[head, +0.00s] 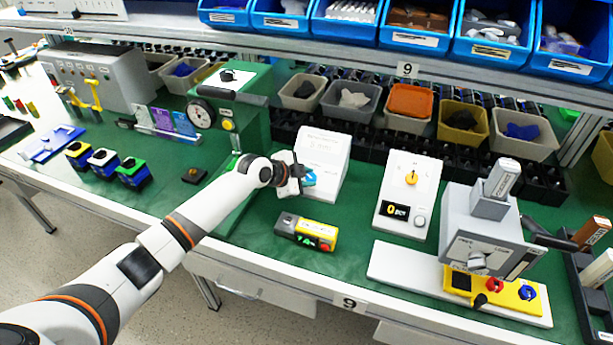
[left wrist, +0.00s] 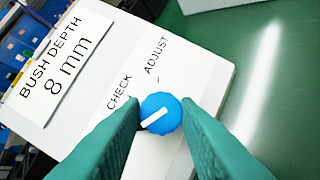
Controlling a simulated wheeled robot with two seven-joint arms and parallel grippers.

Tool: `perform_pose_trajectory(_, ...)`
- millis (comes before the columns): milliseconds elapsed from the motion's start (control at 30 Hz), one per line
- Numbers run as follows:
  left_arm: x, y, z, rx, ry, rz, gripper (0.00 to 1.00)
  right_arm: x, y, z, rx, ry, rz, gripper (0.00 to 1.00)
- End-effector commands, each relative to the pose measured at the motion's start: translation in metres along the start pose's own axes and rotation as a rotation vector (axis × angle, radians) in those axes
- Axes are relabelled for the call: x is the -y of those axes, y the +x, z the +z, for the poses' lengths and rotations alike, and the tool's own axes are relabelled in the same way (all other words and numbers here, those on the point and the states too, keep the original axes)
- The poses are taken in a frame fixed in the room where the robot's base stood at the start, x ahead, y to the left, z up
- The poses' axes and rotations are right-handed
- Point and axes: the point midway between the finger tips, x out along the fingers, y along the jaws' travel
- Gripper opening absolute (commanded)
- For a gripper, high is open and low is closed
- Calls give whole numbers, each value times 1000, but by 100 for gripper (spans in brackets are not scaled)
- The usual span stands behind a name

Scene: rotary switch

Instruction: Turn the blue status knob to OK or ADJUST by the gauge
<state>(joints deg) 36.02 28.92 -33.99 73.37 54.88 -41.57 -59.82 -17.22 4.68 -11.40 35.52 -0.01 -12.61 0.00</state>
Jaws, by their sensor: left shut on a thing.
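The blue status knob (left wrist: 160,113) sits on the sloped white box (head: 322,150); in the head view only part of the knob (head: 310,179) shows beside the gripper. My left gripper (head: 291,176) is shut on the knob, with its green fingers (left wrist: 160,125) on either side. The knob's white line runs from near its middle to the lower left, towards the left finger. CHECK and ADJUST are printed above the knob; no OK label is visible. A card reads BUSH DEPTH 8 mm (left wrist: 65,65). A round dial gauge (head: 201,114) is on the green machine. My right gripper is not in view.
A small yellow-and-grey box with a green readout (head: 306,232) stands in front of the white box. A white panel with a yellow knob (head: 408,193) and a grey machine (head: 480,235) stand to the right. Bins line the back. Green bench surface (head: 255,240) is clear near the front.

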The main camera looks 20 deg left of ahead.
Motion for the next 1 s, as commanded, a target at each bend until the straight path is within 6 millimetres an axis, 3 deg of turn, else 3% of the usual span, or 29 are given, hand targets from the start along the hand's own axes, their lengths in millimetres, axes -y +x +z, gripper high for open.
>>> perform_pose_trajectory(267,1,0,0,0,-4,-2,6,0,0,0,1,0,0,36)
perform_pose_trajectory(300,1,0,0,0,-4,-2,30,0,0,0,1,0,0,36)
perform_pose_trajectory(367,1,0,0,0,-4,-2,37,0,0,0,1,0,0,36)
perform_pose_trajectory(733,0,-5,-1,0,-2,0,37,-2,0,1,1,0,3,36)
perform_pose_trajectory(1000,0,-50,-2,-1,1,1,37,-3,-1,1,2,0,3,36)
